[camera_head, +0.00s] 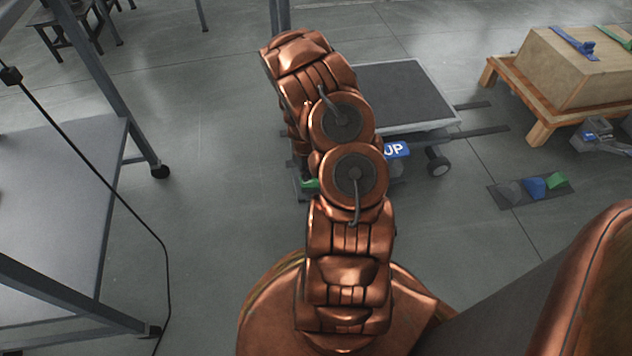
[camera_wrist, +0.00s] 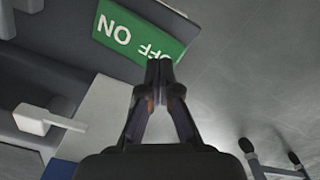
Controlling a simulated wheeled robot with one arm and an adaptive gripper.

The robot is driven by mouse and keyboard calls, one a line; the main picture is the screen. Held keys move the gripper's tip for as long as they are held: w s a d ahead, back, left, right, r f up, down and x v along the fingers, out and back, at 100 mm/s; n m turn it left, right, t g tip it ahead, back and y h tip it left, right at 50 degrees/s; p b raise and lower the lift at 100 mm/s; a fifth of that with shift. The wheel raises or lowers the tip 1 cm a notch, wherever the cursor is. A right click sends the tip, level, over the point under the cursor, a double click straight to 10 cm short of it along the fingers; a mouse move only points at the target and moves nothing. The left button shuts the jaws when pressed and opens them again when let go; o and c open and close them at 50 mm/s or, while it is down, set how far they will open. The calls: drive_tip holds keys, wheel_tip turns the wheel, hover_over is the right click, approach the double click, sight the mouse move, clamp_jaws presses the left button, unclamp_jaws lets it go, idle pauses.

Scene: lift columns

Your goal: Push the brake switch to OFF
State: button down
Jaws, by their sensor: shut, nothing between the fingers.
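A green label (camera_wrist: 138,40) with white ON and OFF lettering, turned over in the picture, shows at the top of the wrist view. My gripper (camera_wrist: 159,70) is shut and empty, and its fingertips appear just at the label's lower edge by the OFF word. I cannot tell whether they touch anything. A pale lever-like part (camera_wrist: 45,122) juts from the grey housing at left; I cannot tell whether it is the brake switch. In the head view a bit of green (camera_head: 309,183) shows beside my arm, which hides the gripper and most of the switch area.
A wooden crate (camera_head: 575,65) stands on a pallet at right. A floor plate (camera_head: 530,189) carries coloured pieces. A grey table (camera_head: 55,200) stands at left.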

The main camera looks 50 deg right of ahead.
drive_tip(key=shift+f, duration=1.45)
idle(1.3)
drive_tip(key=shift+r, duration=0.1)
drive_tip(key=shift+r+p, duration=1.5)
drive_tip(key=shift+r, duration=1.95)
